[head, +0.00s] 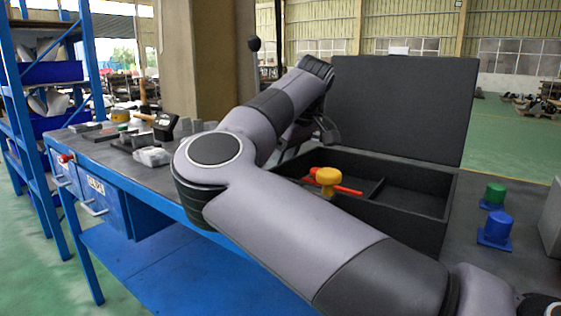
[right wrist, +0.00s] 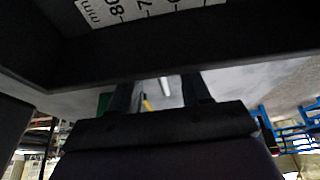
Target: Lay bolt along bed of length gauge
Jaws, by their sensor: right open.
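A white printed scale (right wrist: 145,10) with "mm" and black numbers shows at the top of the right wrist view, set in a dark frame that looks like the length gauge. My right gripper (right wrist: 162,90) is open, its two dark fingers apart below the frame's dark bar. A small pale bar (right wrist: 165,86) shows between the fingers; I cannot tell whether it is the bolt. In the head view my right arm reaches across the bench, and its far end hides what lies beneath. No bolt shows clearly there. My left gripper is not in view.
A dark open case (head: 418,190) with a raised lid (head: 400,110) stands beyond my arm. A yellow knob (head: 328,177) and red bar (head: 348,190) are at it. Green (head: 494,195) and blue (head: 496,228) stands are at the right. Tools crowd the bench's left end.

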